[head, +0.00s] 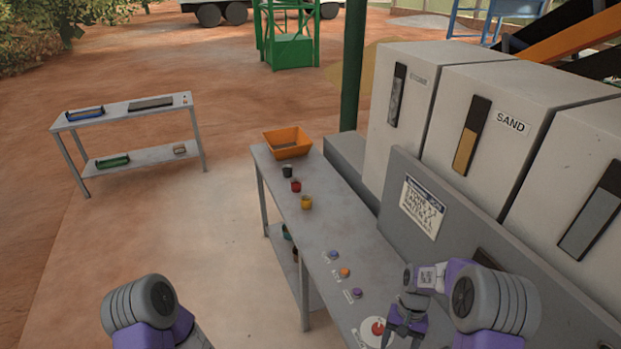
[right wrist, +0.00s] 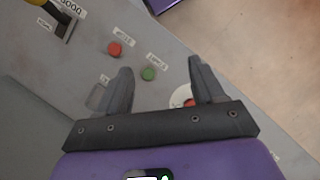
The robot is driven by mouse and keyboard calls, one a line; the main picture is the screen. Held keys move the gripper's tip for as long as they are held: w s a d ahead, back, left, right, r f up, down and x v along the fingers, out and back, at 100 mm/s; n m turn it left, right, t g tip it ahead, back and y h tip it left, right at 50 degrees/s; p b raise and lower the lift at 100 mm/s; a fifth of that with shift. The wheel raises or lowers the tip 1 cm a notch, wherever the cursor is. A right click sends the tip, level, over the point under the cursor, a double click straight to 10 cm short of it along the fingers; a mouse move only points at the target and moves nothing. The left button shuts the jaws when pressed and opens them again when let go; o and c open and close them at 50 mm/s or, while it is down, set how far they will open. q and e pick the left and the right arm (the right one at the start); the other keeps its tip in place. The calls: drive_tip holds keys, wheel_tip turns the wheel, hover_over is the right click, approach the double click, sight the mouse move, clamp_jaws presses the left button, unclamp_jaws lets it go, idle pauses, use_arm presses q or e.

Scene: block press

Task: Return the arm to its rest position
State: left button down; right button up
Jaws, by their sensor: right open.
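My right gripper (head: 400,338) hangs over the near part of the grey press table (head: 318,236) in the head view, close to a large red button (head: 376,328). In the right wrist view my right gripper (right wrist: 160,85) has its two fingers apart with nothing between them. Below it are a red button (right wrist: 114,49), a green button (right wrist: 149,73) and part of the large red button on a white disc. My left arm shows at the lower left of the head view, but its gripper is out of the picture.
The table carries blue (head: 333,255), orange (head: 344,272) and purple (head: 356,293) buttons, several small pots and an orange bin (head: 287,143). White hoppers (head: 488,129) and a grey panel (head: 447,240) stand close on the right. Open floor (head: 215,235) lies left.

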drive_tip(key=a+f, duration=0.4)
drive_tip(key=f, duration=0.3)
drive_tip(key=s+a+f+n+t+y+b, duration=0.1)
drive_tip(key=s+a+f+t, duration=0.15)
drive_tip(key=s+a, duration=0.3)
drive_tip(key=s+a+f+n+t+y, duration=0.1)
drive_tip(key=s+a+f+t, duration=0.1)
drive_tip(key=s+a+f, duration=0.35)
use_arm(q)
wheel_tip(320, 180, down, 18)
drive_tip(key=w+b, duration=0.1)
drive_tip(key=b, duration=1.5)
drive_tip(key=shift+w+b, duration=0.25)
drive_tip(key=shift+b, duration=0.15)
use_arm(e)
wheel_tip(320, 180, down, 16)
drive_tip(key=s+d, duration=0.1)
drive_tip(key=shift+s+d+r, duration=0.15)
drive_tip(key=shift+d, duration=0.1)
